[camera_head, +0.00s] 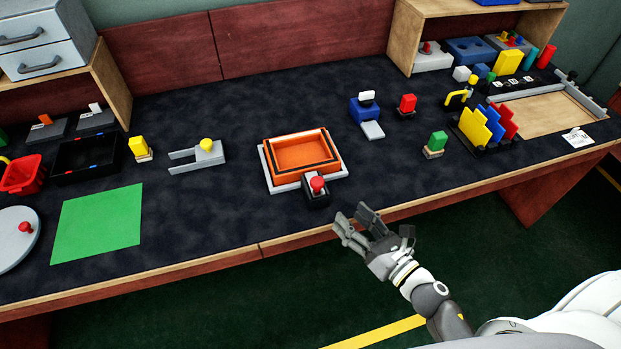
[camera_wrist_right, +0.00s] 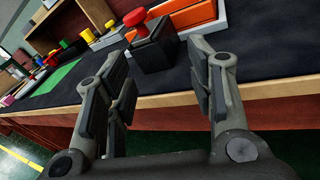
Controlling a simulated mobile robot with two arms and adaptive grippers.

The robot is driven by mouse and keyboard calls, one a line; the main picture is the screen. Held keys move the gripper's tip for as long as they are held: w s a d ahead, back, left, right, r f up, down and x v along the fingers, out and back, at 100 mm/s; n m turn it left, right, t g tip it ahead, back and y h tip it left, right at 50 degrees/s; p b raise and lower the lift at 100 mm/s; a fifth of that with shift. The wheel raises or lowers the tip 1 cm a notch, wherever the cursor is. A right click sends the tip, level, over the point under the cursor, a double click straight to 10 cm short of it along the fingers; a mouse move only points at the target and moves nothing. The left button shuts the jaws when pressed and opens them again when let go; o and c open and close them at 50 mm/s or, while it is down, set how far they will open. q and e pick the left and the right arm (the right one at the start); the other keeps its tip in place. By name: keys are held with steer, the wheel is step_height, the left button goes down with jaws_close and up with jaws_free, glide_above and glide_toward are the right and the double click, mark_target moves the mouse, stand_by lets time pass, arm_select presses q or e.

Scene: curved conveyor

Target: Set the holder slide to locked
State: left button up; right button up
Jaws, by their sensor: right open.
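An orange tray (camera_head: 300,155) with dark edging sits on a white base plate (camera_head: 268,179) at the middle of the table. A black block with a red knob (camera_head: 317,184) is at the plate's front edge; the knob also shows in the right wrist view (camera_wrist_right: 136,18). This looks like the holder and its slide, but no label shows and I cannot tell its setting. My right gripper (camera_head: 355,220) is open and empty at the table's front edge, in front of the black block and apart from it. My left gripper is out of view.
A grey fork with a yellow knob (camera_head: 206,146) lies left of the tray. A blue block with a white top (camera_head: 364,108) and a green piece (camera_head: 437,142) stand to the right. A green mat (camera_head: 98,224) lies at the left.

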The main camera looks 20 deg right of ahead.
mark_target(322, 186)
steer(key=w+a+r+n, duration=0.1)
steer(key=w, duration=0.2)
steer(key=w+a+r+n+p, duration=0.1)
steer(key=w+a, duration=0.1)
steer(key=w, duration=0.1)
steer(key=w+a+r+n+y+p, duration=0.1)
steer(key=w+a, duration=0.1)
steer(key=w, duration=0.1)
steer(key=shift+w+a+r+n, duration=0.2)
steer(key=shift+w+r+n, duration=0.1)
steer(key=shift+n, duration=0.1)
steer(key=shift+w+a, duration=0.15)
steer(key=shift+w, duration=0.2)
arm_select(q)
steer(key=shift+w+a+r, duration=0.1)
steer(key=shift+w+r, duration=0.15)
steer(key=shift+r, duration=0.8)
arm_select(e)
jaws_close()
